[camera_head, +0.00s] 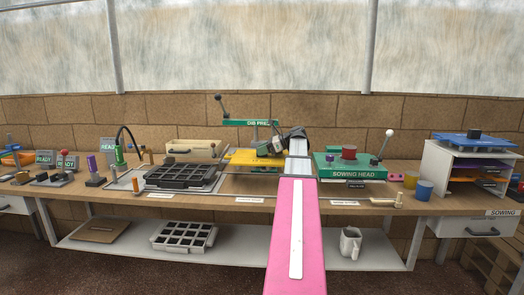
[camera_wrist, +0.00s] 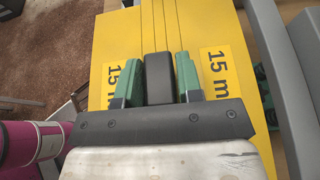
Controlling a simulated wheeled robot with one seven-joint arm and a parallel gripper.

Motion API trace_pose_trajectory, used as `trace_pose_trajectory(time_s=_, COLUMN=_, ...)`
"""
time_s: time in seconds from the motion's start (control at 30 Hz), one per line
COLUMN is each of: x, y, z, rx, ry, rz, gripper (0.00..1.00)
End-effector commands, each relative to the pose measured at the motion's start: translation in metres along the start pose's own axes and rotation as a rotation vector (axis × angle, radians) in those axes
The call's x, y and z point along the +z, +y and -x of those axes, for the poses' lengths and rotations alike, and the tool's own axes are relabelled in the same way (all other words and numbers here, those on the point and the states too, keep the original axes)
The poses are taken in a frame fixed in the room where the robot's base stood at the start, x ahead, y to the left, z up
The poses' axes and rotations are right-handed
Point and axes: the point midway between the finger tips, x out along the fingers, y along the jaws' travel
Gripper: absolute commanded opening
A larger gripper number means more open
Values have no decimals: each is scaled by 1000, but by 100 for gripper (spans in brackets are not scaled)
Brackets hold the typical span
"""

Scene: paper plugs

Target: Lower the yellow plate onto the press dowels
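The yellow plate (camera_head: 243,157) is at the press at the back middle of the bench. In the wrist view the yellow plate (camera_wrist: 210,30) fills much of the picture and carries "15 m" labels on both sides. My gripper (camera_head: 266,149) is over the plate's right part. In the wrist view my gripper (camera_wrist: 158,78) has its green fingers on either side of the plate's dark handle (camera_wrist: 157,66), closed against it. The green press (camera_head: 247,122), labelled "DIB PRESS", stands above and behind the plate. The dowels are not visible, so I cannot tell the plate's height over them.
A black cell tray (camera_head: 180,176) lies left of the press. The green sowing head (camera_head: 350,171) with a red knob stands close to the right of my arm. A white shelf (camera_head: 437,165) with coloured plates is farther right. A mug (camera_head: 350,242) stands on the lower shelf.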

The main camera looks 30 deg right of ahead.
Motion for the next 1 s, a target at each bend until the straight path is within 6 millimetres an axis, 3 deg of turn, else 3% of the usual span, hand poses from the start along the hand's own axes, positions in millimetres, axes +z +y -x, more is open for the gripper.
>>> trace_pose_trajectory(time_s=0.03, x=0, y=0, z=0, rx=0, ry=0, rz=0, gripper=50)
trace_pose_trajectory(time_s=0.07, x=0, y=0, z=0, rx=0, ry=0, rz=0, gripper=57)
trace_pose_trajectory(time_s=0.47, x=0, y=0, z=8, rx=-1, ry=1, rz=-1, gripper=57)
trace_pose_trajectory(time_s=1.0, x=0, y=-1, z=97, rx=-2, ry=0, rz=0, gripper=57)
